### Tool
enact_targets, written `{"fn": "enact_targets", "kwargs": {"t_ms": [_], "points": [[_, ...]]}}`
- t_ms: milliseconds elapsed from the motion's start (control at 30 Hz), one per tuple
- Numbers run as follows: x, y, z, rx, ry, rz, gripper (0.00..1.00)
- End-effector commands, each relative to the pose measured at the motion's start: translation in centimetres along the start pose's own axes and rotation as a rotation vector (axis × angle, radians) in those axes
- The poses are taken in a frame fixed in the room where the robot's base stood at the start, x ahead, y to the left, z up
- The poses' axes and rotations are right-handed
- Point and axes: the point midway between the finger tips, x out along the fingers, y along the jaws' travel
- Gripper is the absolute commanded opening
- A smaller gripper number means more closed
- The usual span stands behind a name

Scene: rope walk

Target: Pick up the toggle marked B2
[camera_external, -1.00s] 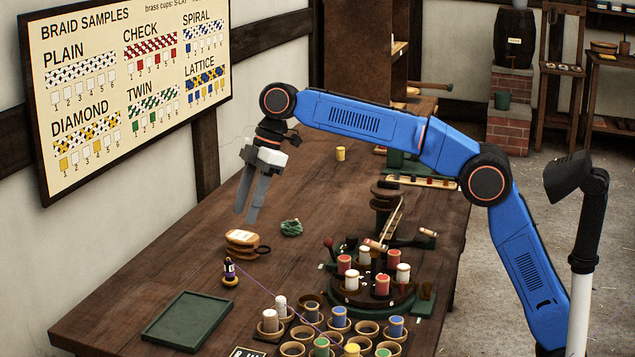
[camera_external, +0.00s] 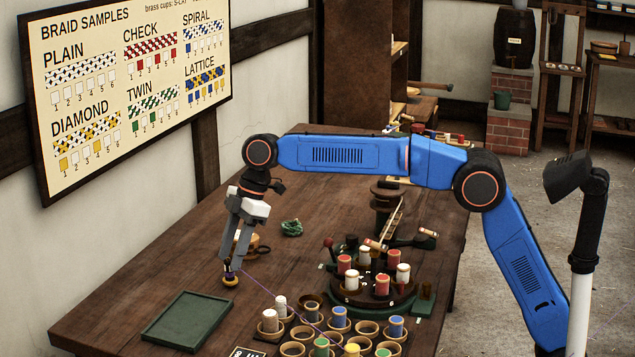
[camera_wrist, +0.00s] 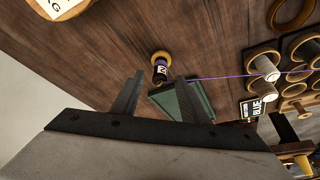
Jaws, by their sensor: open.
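My gripper (camera_external: 231,265) points down at the piece, fingers spread. In the wrist view, the piece's top shows between the two fingertips of my gripper (camera_wrist: 159,82). I cannot tell if they touch it.
A green tray (camera_external: 188,321) lies near the front left. Round cups with spools (camera_external: 340,319) stand to the right, near the braiding stand (camera_external: 375,300). Bare table lies to the left.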

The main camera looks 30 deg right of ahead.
Motion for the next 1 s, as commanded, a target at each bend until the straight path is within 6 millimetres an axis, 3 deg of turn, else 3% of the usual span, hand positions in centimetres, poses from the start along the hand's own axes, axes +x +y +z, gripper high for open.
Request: {"fn": "enact_targets", "kwargs": {"t_ms": [200, 433, 600, 1000], "points": [[2.6, 0.1, 0.0, 0.001, 0.0, 0.0, 0.4], [2.7, 0.1, 0.0, 0.001, 0.001, 0.001, 0.4], [2.7, 0.1, 0.0, 0.001, 0.001, 0.001, 0.0], [2.1, 0.1, -0.3, 0.001, 0.001, 0.001, 0.0]]}}
